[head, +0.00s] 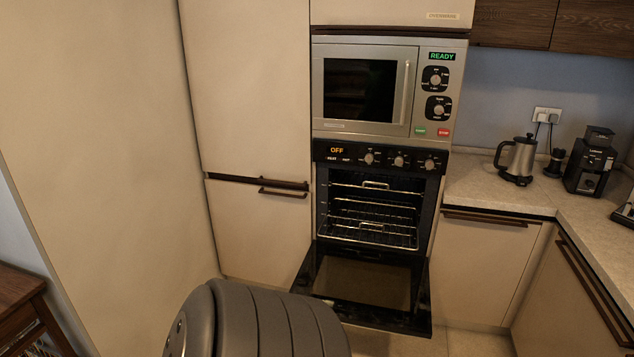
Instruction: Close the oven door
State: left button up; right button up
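The oven (369,206) is built into the tall cabinet below the microwave, and its panel reads OFF. The oven door (366,284) is open, hinged at the bottom, and folded down and outward in front of the cavity. Wire racks (374,222) show inside the cavity. A grey ribbed part of my own arm covers the bottom centre of the view, in front of the door's lower left part. Neither of my grippers shows.
A microwave (366,87) reading READY is above the oven. On the right, a counter (490,190) holds a kettle (519,160) and a coffee grinder (590,165). Cabinets flank the oven. A wooden piece of furniture (22,290) stands at lower left.

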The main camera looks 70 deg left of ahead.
aim_at(417, 322)
jog(key=j+u, duration=0.15)
jog(key=u, duration=0.3)
jog(key=j+u, duration=0.1)
jog(key=u, duration=0.35)
jog(key=i+u, duration=0.1)
jog(key=u, duration=0.4)
jog(key=i+j+u, duration=0.1)
jog(key=u, duration=0.35)
jog(key=i+j, duration=0.2)
jog(key=i, duration=0.15)
jog(key=i+j+u, duration=0.1)
jog(key=i+j, duration=0.15)
jog(key=i+l, duration=0.05)
